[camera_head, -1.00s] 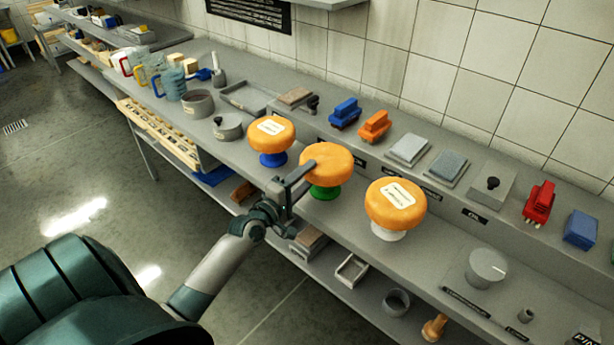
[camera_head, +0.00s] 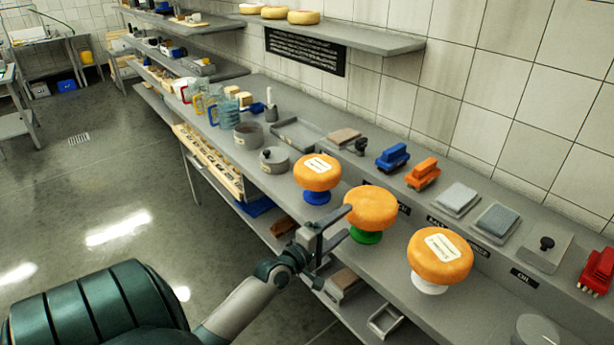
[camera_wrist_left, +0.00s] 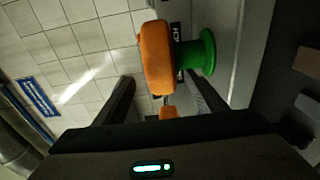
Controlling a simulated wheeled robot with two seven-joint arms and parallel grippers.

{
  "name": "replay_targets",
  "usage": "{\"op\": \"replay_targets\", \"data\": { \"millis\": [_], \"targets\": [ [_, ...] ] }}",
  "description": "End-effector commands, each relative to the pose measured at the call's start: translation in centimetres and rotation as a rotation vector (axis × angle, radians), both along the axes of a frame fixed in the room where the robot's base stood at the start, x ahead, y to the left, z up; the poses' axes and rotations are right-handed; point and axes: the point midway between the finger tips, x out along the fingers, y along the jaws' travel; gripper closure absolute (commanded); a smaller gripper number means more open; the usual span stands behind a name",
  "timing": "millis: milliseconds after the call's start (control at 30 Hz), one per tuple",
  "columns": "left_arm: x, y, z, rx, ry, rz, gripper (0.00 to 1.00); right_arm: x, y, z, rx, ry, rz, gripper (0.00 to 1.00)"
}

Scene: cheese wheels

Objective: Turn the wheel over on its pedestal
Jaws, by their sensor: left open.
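Three orange cheese wheels stand on pedestals along the bench. The middle wheel (camera_head: 372,205) is on a green pedestal (camera_head: 365,236) and shows no label on top. The wheel on the blue pedestal (camera_head: 317,197) and the wheel on the white pedestal (camera_head: 430,286) show pale labels on top. My left gripper (camera_head: 340,224) is open at the near left side of the middle wheel. In the left wrist view, that wheel (camera_wrist_left: 156,58) and its green pedestal (camera_wrist_left: 200,52) appear sideways ahead of the open fingers. I cannot tell whether a finger touches the wheel. My right gripper is out of view.
Blue (camera_head: 392,157) and orange (camera_head: 423,173) brushes and grey pads lie behind the wheels. A lidded grey pot (camera_head: 273,160) stands left of the blue pedestal. A lower shelf holds a small tray (camera_head: 385,320). A wall shelf (camera_head: 340,38) carries more cheeses.

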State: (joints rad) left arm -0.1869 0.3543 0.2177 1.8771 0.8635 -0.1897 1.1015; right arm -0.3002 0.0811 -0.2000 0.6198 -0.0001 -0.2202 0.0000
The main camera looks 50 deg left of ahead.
Motion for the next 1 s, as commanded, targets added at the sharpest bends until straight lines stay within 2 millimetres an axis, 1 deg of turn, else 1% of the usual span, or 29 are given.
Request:
{"op": "replay_targets", "data": {
  "millis": [33, 300, 600, 800, 1000],
  "targets": [
    [-1.0, 0.0, -0.4, 0.000, 0.001, 0.000, 0.35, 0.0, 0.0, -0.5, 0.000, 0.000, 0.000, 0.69],
    [-5.9, 0.0, -0.3, 0.001, -0.001, 0.001, 0.35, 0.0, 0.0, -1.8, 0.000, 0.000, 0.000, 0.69],
    [-10.9, -0.1, -0.2, 0.002, -0.002, 0.000, 0.35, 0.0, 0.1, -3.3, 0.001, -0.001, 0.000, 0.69],
    [-13.1, -0.1, -0.1, 0.001, -0.004, 0.001, 0.35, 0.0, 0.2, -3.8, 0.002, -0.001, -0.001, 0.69],
    [-13.9, -0.1, 0.1, 0.001, -0.005, 0.001, 0.35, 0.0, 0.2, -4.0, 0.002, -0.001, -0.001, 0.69]
  ]
}}
